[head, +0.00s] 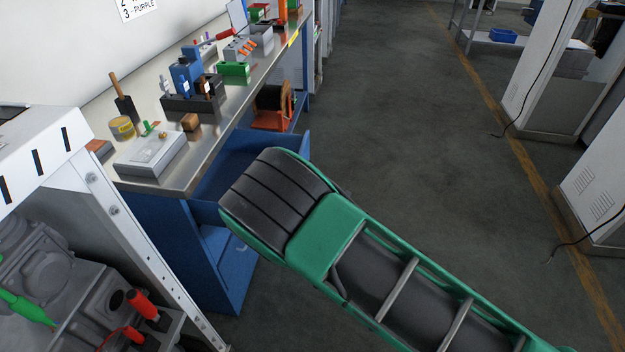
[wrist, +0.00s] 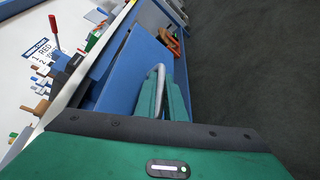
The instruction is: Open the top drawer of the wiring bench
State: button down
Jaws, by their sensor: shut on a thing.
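The wiring bench (head: 225,100) has a metal top and a blue body below it. Its blue top drawer (head: 295,140) stands out past the bench edge, with part of its inside showing in the head view. The drawer also shows in the wrist view (wrist: 127,72). My gripper (wrist: 165,92) has its green fingers shut on the grey bar handle (wrist: 158,72) at the drawer's front. In the head view my green and black arm hides the gripper, the handle and part of the drawer front.
Small tools, a grey box (head: 150,153), a yellow tape roll (head: 122,128) and colored blocks lie on the bench top. An orange spool holder (head: 275,118) sits on a lower shelf. A white-framed machine (head: 130,225) stands at the near left.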

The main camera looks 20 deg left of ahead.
jog(key=shift+d, duration=0.1)
jog(key=c, duration=2.1)
grip_release()
jog(key=shift+s, duration=0.1)
jog(key=v, duration=1)
jog(key=shift+s+d, duration=0.15)
jog(key=shift+s, duration=0.05)
